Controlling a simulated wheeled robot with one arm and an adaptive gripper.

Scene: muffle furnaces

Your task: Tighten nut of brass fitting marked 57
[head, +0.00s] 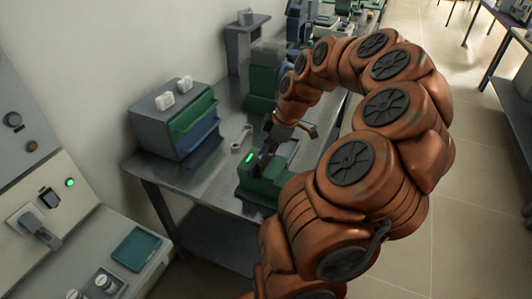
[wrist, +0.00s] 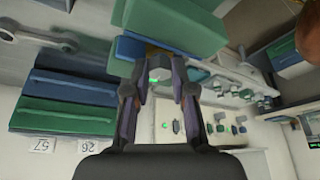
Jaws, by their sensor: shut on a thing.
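My gripper (head: 290,128) is over the steel bench, above a green device (head: 262,182) with a lit green display. In the wrist view my gripper (wrist: 160,88) has its dark fingers close around a small grey piece (wrist: 158,66); what that piece is, I cannot tell. A small brownish patch shows just behind it. Tags reading 57 (wrist: 41,146) and 26 (wrist: 88,146) appear upside down by a cabinet with green and blue drawers (wrist: 65,90). I cannot clearly make out a brass fitting or its nut.
The grey drawer cabinet (head: 172,118) stands on the steel bench (head: 215,170), against the wall. A grey wrench-like tool (head: 242,137) lies between cabinet and green device. More green equipment (head: 264,85) stands farther back. A control panel (head: 45,195) is at left. The aisle floor is clear at right.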

